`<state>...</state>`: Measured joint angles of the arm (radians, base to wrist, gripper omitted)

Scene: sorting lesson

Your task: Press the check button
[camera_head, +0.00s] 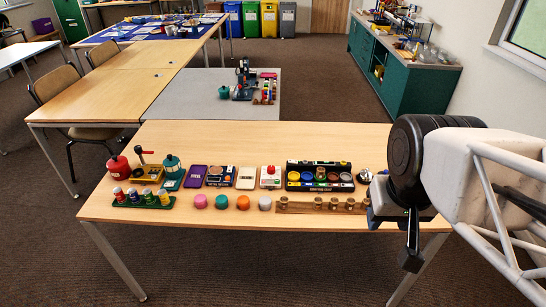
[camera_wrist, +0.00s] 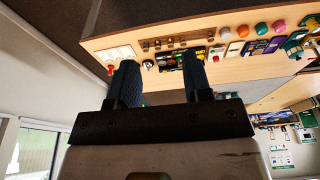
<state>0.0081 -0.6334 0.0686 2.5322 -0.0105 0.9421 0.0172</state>
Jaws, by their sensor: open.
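A white box with a red dome button (camera_head: 270,171) stands mid-table, between a cream block and the black tray. A second small red thing (camera_wrist: 110,70) sits by a pale panel at the table's corner in the wrist view; my arm hides most of that corner in the head view. I cannot read which is the check button. My gripper (camera_wrist: 160,75) is open and empty, its two dark fingers apart. In the head view my gripper (camera_head: 411,258) is at the table's front right, apart from both.
A silver bell (camera_head: 365,176) stands right of the black tray (camera_head: 320,186) of coloured dishes. A wooden rail (camera_head: 300,208) with brass pieces lies in front. Coloured domes (camera_head: 222,202), a red kettle-like item (camera_head: 119,167) and a green rack (camera_head: 130,203) fill the left. The front strip is clear.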

